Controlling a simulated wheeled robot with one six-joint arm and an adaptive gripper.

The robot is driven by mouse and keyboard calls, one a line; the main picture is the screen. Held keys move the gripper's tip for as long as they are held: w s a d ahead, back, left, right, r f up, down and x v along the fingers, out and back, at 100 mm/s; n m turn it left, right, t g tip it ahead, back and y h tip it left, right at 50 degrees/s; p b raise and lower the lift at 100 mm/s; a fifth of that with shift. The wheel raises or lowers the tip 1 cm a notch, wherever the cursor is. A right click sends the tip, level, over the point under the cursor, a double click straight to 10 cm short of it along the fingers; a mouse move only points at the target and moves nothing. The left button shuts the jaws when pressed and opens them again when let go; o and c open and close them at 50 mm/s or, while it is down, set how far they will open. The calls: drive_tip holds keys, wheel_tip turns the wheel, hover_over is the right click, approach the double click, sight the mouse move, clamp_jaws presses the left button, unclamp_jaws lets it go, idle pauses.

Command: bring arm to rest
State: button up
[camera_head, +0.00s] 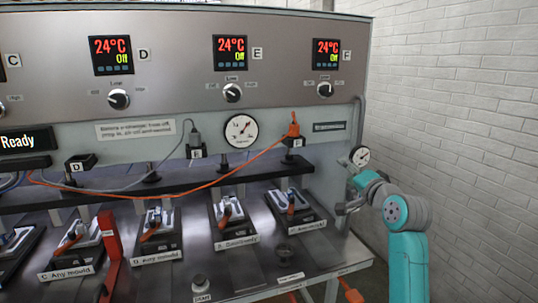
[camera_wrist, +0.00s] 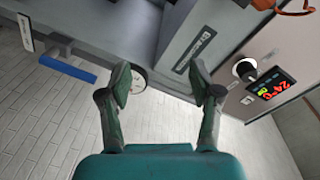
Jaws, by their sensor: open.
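My gripper (camera_head: 347,208) is at the right end of the press in the head view, beside its right edge and below the small round gauge. My teal and grey arm rises from the lower right. In the wrist view my gripper (camera_wrist: 160,88) has its two fingers spread apart with nothing between them. The press's side, a round white gauge (camera_wrist: 138,80) and a blue handle (camera_wrist: 68,68) show beyond the fingers.
The press (camera_head: 185,85) fills the left and middle, with displays, knobs and several moulds in stations on its bed. An orange cable (camera_head: 180,190) crosses the press. A white brick wall (camera_head: 460,110) is at right.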

drive_tip(key=s+a+f+h, duration=0.1)
drive_tip(key=s+f, duration=0.5)
drive_tip(key=f, duration=0.4)
drive_tip(key=s+f+n+h, duration=0.1)
drive_tip(key=s+f, duration=0.5)
drive_tip(key=f, duration=0.4)
drive_tip(key=s+a+f+h, duration=0.1)
drive_tip(key=s+f, duration=0.4)
drive_tip(key=f, duration=0.5)
drive_tip(key=s+f+n+g, duration=0.1)
drive_tip(key=s+f, duration=0.6)
drive_tip(key=s, duration=0.5)
drive_tip(key=s+a+f+n+h, duration=0.1)
drive_tip(key=s+f+n, duration=0.1)
drive_tip(key=s, duration=0.8)
drive_tip(key=s+f+n, duration=0.1)
drive_tip(key=s+f, duration=0.1)
drive_tip(key=s, duration=0.8)
drive_tip(key=s+r+n, duration=0.2)
drive_tip(key=s+r, duration=0.1)
drive_tip(key=s, duration=0.6)
drive_tip(key=s+a+r+n+g, duration=0.1)
drive_tip(key=s+r, duration=0.3)
drive_tip(key=s, duration=0.5)
drive_tip(key=shift+r+n, duration=0.25)
drive_tip(key=shift+n, duration=0.45)
